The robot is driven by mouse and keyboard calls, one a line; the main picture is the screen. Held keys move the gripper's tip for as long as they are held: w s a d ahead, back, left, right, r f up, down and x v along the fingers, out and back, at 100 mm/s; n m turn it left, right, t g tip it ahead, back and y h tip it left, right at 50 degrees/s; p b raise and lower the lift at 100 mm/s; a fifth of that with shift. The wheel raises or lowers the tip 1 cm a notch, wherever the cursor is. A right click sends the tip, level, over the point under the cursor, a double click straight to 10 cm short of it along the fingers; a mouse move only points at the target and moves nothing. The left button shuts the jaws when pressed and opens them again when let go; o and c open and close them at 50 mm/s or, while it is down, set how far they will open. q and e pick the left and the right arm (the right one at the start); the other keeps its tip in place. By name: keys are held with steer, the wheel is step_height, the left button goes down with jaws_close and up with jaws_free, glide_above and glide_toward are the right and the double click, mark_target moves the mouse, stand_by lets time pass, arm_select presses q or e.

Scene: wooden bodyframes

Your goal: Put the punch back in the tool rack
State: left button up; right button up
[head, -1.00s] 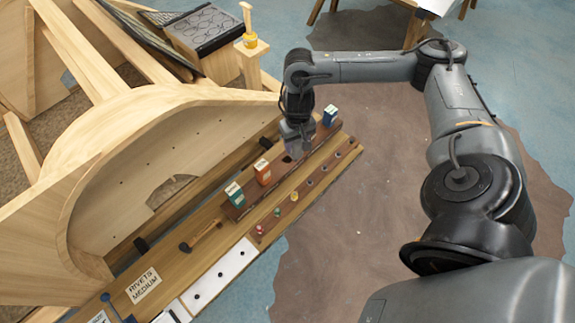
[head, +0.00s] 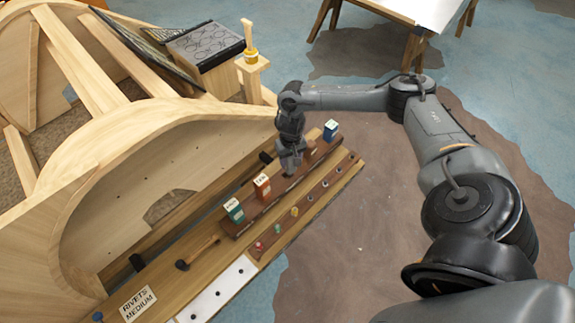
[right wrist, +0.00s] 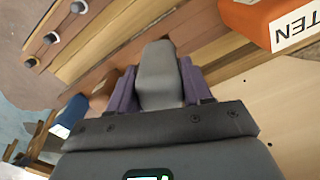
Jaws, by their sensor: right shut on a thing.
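My right gripper (head: 291,170) points down at the dark red-brown tool rack (head: 245,225), in the gap between an orange block (head: 262,187) and a brown block (head: 310,150). In the right wrist view its purple fingers (right wrist: 160,85) are shut on a grey blocky piece (right wrist: 158,72), which I take to be the punch. Its lower end is hidden, so I cannot tell whether it sits in the rack. The orange block (right wrist: 268,20) with a lettered label is at upper right in that view. My left gripper is not in view.
A green block (head: 233,210) and a blue block (head: 330,130) also stand in the rack. A lower strip (head: 301,205) beside it holds coloured pegs and dark-ringed holes. A hammer (head: 197,254) lies on the bench. The curved wooden frame (head: 130,150) stands close behind.

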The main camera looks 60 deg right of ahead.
steer(key=shift+w+d+f, duration=0.15)
steer(key=shift+w+f, duration=0.3)
steer(key=shift+w, duration=0.25)
steer(key=shift+f+b, duration=0.35)
steer(key=shift+f, duration=1.6)
steer(key=shift+f, duration=0.35)
steer(key=o, duration=1.3)
steer(key=shift+c, duration=0.2)
steer(key=shift+r, duration=0.15)
